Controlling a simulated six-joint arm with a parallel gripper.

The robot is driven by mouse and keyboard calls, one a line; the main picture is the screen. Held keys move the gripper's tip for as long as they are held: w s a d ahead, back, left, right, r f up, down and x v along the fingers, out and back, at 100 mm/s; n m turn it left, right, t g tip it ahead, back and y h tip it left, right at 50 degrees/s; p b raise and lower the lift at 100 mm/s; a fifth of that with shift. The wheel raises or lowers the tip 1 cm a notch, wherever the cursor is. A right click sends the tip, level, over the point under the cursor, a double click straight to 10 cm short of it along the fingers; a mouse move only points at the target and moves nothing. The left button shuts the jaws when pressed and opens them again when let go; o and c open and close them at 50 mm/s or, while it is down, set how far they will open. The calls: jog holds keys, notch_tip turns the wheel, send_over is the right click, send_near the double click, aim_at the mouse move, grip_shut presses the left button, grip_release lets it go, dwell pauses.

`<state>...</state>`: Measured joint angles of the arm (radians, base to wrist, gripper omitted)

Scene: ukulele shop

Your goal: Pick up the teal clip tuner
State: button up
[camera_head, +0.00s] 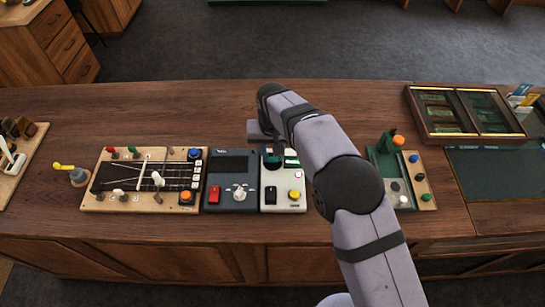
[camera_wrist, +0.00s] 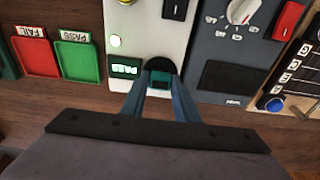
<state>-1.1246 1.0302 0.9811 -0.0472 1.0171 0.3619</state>
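The teal clip tuner (camera_wrist: 161,79) shows in the wrist view, with a black rounded part at its far end. It is at the near edge of a white tester box (camera_wrist: 150,35), beside a green PASS display (camera_wrist: 125,68). My gripper (camera_wrist: 161,86) has its two grey-blue fingers on either side of the tuner, close against it. I cannot tell whether they press on it. In the head view my gripper (camera_head: 262,133) points down behind the white tester box (camera_head: 283,199), and the tuner is hard to make out there.
A dark grey box (camera_head: 231,181) with a white knob stands left of the tester, then a wooden fretboard panel (camera_head: 142,205). Red (camera_wrist: 36,57) and green (camera_wrist: 79,61) trays lie beside the tester. A glass-topped case (camera_head: 415,108) is at right. The counter (camera_head: 180,110) behind is clear.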

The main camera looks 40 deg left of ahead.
jog(key=c, duration=0.5)
jog(key=shift+r, duration=0.15)
jog(key=shift+c, duration=0.2)
jog(key=shift+r+b, duration=0.5)
jog(key=shift+r, duration=0.1)
notch_tip(320, 180, up, 9)
jog(key=b, duration=0.3)
jog(key=w+d+f+b, duration=0.2)
jog(key=w+d+b, duration=0.1)
jog(key=w+d, duration=0.7)
jog(key=shift+w+d+f, duration=0.15)
jog(key=shift+w+f, duration=0.15)
jog(key=shift+w, duration=0.7)
